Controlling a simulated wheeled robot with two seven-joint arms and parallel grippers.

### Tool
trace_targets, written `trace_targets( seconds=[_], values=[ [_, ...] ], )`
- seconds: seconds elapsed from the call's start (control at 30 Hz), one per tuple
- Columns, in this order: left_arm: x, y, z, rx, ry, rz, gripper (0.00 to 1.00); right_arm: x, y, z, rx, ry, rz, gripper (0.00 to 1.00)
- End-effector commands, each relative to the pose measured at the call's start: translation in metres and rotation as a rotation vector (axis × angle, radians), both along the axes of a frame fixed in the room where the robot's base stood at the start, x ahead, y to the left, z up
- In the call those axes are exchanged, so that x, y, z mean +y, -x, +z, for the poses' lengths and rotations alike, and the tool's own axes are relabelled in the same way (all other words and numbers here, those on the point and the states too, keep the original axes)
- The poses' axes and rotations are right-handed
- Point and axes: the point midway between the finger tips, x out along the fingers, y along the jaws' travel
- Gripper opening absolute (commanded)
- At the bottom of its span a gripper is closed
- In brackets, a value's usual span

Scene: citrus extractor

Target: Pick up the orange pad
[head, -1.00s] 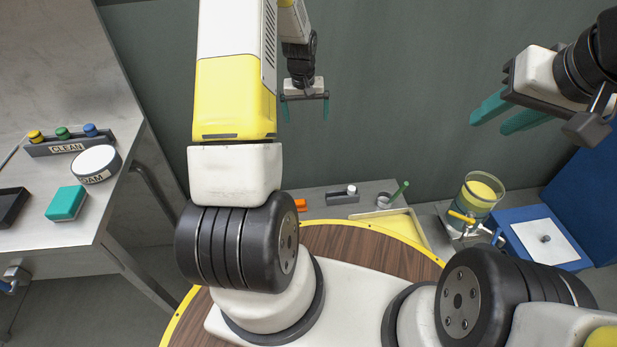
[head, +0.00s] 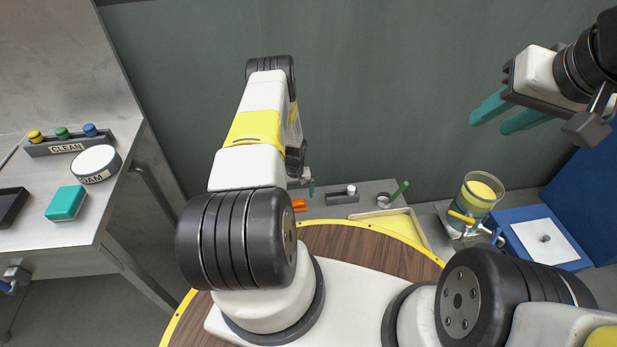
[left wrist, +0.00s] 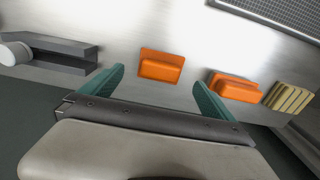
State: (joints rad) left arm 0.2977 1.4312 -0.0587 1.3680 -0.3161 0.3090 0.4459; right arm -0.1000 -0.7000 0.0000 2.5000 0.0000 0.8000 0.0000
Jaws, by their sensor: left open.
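In the left wrist view an orange pad (left wrist: 161,66) lies on the metal surface, ahead of and between my open fingers, which look apart from it. More orange, apparently overlapping pads (left wrist: 235,87), lies to the right, partly behind the right finger. In the head view a small bit of an orange pad (head: 299,205) shows beside my left arm; the rest is hidden. My left gripper (head: 309,188) is open and empty, mostly hidden behind its arm. My right gripper (head: 508,116) is raised at the upper right, its teal fingers apart with nothing between them.
A ribbed tan block (left wrist: 289,98) lies beside the orange pads. A grey holder (left wrist: 62,52) stands left of the left finger. In the head view a juice container (head: 479,195) and blue-edged tray (head: 545,240) stand right. A teal block (head: 66,203) sits on the left bench.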

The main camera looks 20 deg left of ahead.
Motion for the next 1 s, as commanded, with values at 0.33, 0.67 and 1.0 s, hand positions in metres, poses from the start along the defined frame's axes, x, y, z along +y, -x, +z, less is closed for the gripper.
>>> trace_targets(
  seconds=[0.33,0.67,1.0],
  values=[
    [0.0,0.001,-0.048,0.0,0.001,0.0,1.0,0.0,0.0,0.0,0.0,0.0,0.0,0.36],
    [0.0,0.0,-0.056,0.0,0.0,-0.001,1.0,0.0,0.0,0.0,0.0,0.0,0.0,0.36],
    [0.0,0.0,-0.056,0.0,0.0,-0.001,0.36,0.0,0.0,0.0,0.0,0.0,0.0,0.36]
  ],
)
